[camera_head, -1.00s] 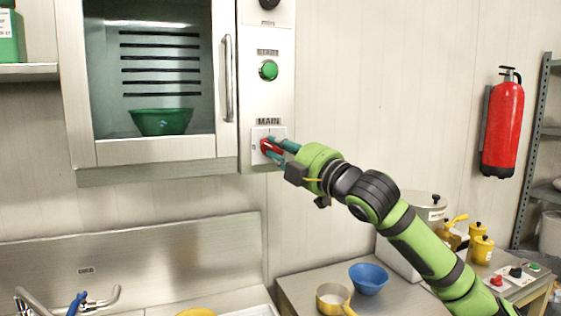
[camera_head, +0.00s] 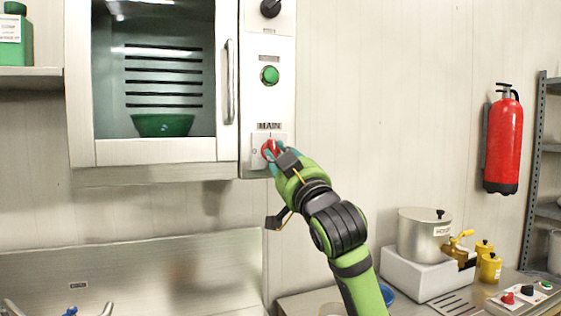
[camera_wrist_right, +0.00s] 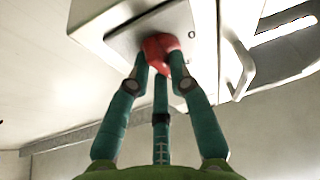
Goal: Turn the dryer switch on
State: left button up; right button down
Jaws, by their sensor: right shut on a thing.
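The dryer (camera_head: 155,176) hangs on the wall at the upper left, its glass door shut with a green bowl (camera_head: 162,125) inside. The red MAIN switch (camera_head: 269,149) sits low on the dryer's right-hand panel, with a 0 mark to its left. My right gripper (camera_head: 272,154) is at this switch with its fingers shut around the red knob. In the right wrist view the teal fingers close on the red knob (camera_wrist_right: 160,48); they hide part of it. My left gripper is not in view.
A green button (camera_head: 270,75) and a black knob (camera_head: 271,8) are above the switch. The dryer door handle (camera_head: 230,80) stands out just left of the panel. A pot (camera_head: 424,236), a fire extinguisher (camera_head: 503,140) and a shelf rack are at the right.

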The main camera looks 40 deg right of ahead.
jog(key=shift+m+h, duration=0.6)
jog(key=shift+m, duration=0.4)
jog(key=shift+r+m, duration=0.1)
jog(key=shift+m, duration=0.2)
jog(key=c, duration=1.3)
grip_release()
jog(key=shift+o, duration=0.9)
jog(key=shift+s+a, duration=0.1)
jog(key=v, duration=1.1)
jog(key=shift+s+a+f, duration=0.2)
jog(key=shift+s+f, duration=0.05)
jog(key=shift+s, duration=0.05)
